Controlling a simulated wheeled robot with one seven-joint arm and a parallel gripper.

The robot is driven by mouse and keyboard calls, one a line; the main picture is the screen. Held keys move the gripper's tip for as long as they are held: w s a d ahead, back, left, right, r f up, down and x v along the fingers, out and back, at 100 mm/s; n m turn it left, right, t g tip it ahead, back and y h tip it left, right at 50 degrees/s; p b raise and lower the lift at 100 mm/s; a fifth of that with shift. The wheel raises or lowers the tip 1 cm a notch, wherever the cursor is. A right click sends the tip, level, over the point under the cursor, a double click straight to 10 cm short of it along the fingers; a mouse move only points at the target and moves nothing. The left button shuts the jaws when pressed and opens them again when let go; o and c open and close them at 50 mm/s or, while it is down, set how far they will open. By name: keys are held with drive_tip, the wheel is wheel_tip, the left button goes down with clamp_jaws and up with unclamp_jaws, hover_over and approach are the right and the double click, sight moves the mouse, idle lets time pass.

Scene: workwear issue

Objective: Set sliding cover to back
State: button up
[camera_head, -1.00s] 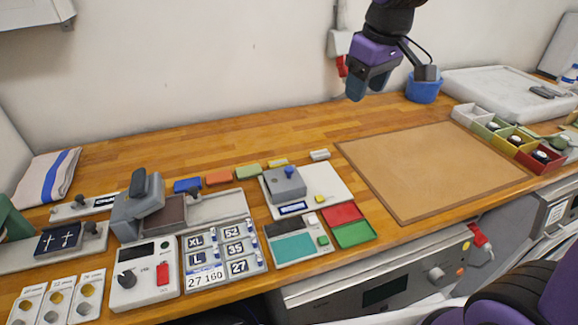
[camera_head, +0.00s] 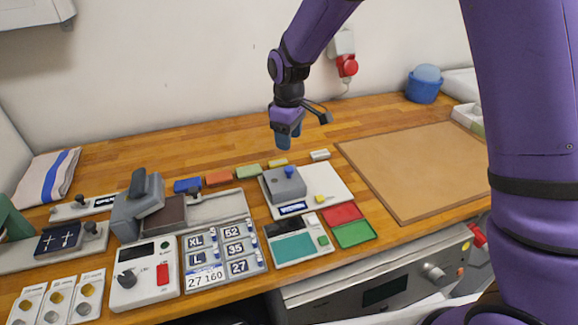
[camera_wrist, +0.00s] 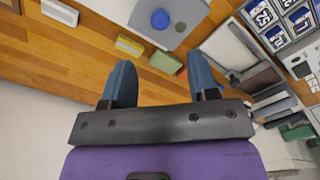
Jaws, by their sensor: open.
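The sliding cover looks to be the grey block (camera_head: 284,186) with a blue knob (camera_head: 289,172) on top. It sits at the left part of a pale board (camera_head: 328,186) on the bench. A dark label lies in front of it and a small yellow piece to its right. My gripper (camera_head: 286,143) is open and empty, in the air above and behind the cover, apart from it. In the wrist view the blue knob (camera_wrist: 160,18) shows at the top, beyond my open fingertips (camera_wrist: 160,60); the cover is partly cut off there.
Several coloured blocks (camera_head: 218,179) line the bench behind the devices. A grey machine with a lever (camera_head: 140,205) and size plates (camera_head: 234,248) stand left. Red and green trays (camera_head: 352,234) lie in front right. A brown mat (camera_head: 420,165) is clear.

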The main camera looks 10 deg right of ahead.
sight(289, 168)
wheel_tip(289, 168, down, 10)
drive_tip(key=shift+r, duration=0.1)
idle(0.4)
clamp_jaws()
